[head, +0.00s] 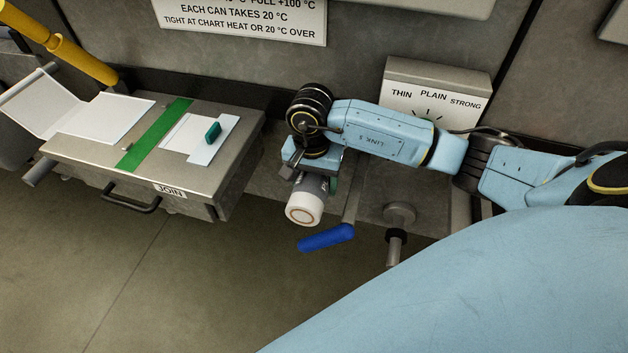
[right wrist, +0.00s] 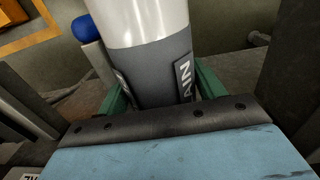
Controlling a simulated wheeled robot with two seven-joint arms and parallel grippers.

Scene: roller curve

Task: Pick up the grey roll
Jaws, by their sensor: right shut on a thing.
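The grey roll (head: 304,209) is a cylinder with a white end and a grey band. In the right wrist view the roll (right wrist: 152,62) shows its grey band with dark labels, one ending in "AIN". My right gripper (head: 315,180) is shut on the roll, with green fingers on both sides of the grey band in the right wrist view. In the head view the roll's pale round end points down and toward the camera. I cannot tell whether the roll touches anything below it. My left gripper is not in view.
A blue-handled lever (head: 327,238) is just below and right of the roll. A metal knob (head: 399,213) stands further right. A panel marked THIN, PLAIN, STRONG (head: 437,96) is behind my arm. A metal bench marked JOIN (head: 236,160), with white sheets and a green strip, stands left.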

